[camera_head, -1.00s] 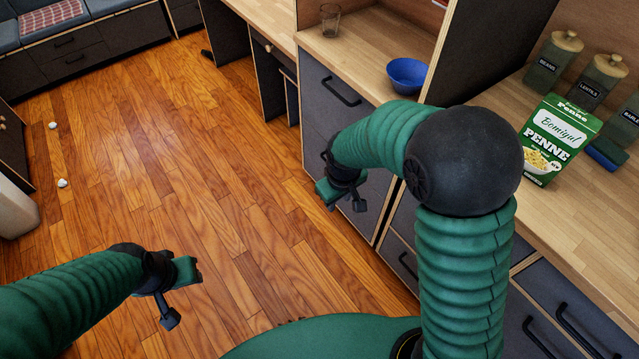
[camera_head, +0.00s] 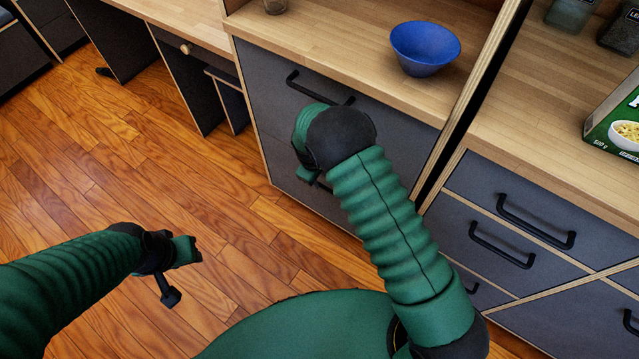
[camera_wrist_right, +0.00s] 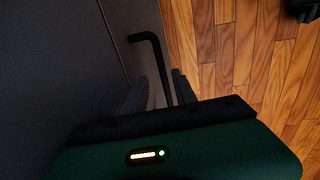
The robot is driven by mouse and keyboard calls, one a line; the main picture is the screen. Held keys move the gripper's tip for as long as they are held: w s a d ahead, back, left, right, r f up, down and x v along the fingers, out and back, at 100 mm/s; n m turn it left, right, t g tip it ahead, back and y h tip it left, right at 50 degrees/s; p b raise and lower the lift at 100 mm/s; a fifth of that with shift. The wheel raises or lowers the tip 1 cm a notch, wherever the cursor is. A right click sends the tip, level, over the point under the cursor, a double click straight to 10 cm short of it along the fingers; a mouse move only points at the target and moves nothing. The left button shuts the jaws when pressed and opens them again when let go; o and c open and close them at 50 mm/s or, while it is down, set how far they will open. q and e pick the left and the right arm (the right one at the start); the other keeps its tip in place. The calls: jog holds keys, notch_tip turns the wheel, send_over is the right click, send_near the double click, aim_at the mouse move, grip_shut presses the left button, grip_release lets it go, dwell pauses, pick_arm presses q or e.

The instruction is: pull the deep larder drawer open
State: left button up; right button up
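The grey larder unit (camera_head: 275,100) stands in front of me, with a black bar handle (camera_head: 320,88) on its upper front. The lower front (camera_head: 282,168) sits below a seam and looks closed. My right gripper (camera_head: 308,176) is low at this front, mostly hidden behind my arm. In the right wrist view, a black bar handle (camera_wrist_right: 153,50) beside a seam reaches down between the open fingers of my right gripper (camera_wrist_right: 160,92). Contact cannot be made out. My left gripper (camera_head: 180,272) hangs over the floor at left, away from the unit; its finger opening is unclear.
A blue bowl (camera_head: 425,48) and a glass (camera_head: 275,5) stand on the worktop. Closed drawers with black handles (camera_head: 535,222) are at right, below a counter with a penne box (camera_head: 622,120). The wooden floor (camera_head: 110,170) at left is clear.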

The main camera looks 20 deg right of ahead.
jog(key=shift+w+a+f, duration=0.1)
jog(key=shift+w+f, duration=0.05)
jog(key=shift+f, duration=0.8)
jog(key=shift+w+a+f, duration=0.1)
jog(key=shift+a+f, duration=0.2)
jog(key=shift+f, duration=0.05)
jog(key=shift+d, duration=0.25)
jog(key=shift+c, duration=0.5)
jog(key=shift+d, duration=0.1)
jog(key=c, duration=0.5)
jog(key=shift+a, duration=0.2)
grip_shut()
jog(key=shift+w+r, duration=0.15)
jog(key=shift+w, duration=0.05)
